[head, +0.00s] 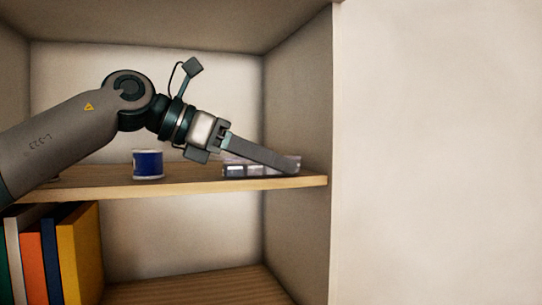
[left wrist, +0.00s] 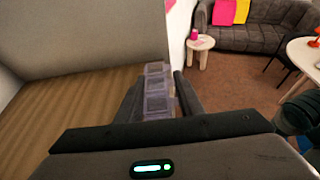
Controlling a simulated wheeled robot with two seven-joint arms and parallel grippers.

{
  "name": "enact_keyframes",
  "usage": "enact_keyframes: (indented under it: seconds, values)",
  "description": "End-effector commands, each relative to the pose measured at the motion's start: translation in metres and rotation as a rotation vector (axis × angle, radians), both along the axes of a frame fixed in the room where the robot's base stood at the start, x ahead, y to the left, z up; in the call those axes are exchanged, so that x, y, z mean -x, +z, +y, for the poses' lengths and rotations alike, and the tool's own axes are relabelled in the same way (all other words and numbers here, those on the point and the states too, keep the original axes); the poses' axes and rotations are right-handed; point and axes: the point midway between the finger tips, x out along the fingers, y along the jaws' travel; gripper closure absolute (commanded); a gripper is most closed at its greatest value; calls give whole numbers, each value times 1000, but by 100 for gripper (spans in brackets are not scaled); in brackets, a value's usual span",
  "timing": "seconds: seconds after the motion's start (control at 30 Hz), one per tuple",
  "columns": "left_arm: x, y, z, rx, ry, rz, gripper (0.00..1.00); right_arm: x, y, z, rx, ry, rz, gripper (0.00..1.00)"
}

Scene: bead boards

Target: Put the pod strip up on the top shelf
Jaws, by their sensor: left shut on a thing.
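The pod strip (head: 235,171) is a pale, see-through strip with square pockets. In the head view it is at the right end of the upper visible shelf board (head: 200,185), low over or touching the wood; I cannot tell which. My left gripper (head: 290,166) reaches in from the left and slants down to it, hiding part of it. In the left wrist view the strip (left wrist: 157,88) lies lengthwise between the two fingers of my left gripper (left wrist: 158,92), which are shut on it. My right gripper is not in view.
A blue tin (head: 148,164) with pale rims stands on the same board, left of the strip. The side wall (head: 297,110) is close on the right. Upright books (head: 75,255) fill the left of the lower shelf. A sofa (left wrist: 255,38) and side table (left wrist: 200,43) are far off.

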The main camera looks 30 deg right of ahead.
Motion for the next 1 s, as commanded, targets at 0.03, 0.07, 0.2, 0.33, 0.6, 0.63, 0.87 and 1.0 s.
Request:
enact_keyframes:
  seconds: [0.03,0.07,0.2,0.33,0.6,0.63,0.87,1.0]
  values:
    - [0,0,0,1,0,0,90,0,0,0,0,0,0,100]
    - [0,0,0,1,1,0,90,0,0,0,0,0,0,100]
    - [0,0,0,1,1,0,90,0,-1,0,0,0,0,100]
    - [0,-3,0,0,1,0,90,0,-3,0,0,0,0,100]
    - [0,-3,0,0,1,0,47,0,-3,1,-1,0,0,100]
    - [0,-3,0,0,1,0,47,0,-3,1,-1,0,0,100]
    - [0,-1,0,0,1,0,47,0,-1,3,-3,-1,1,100]
    - [-2,1,5,0,2,-1,47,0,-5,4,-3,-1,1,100]
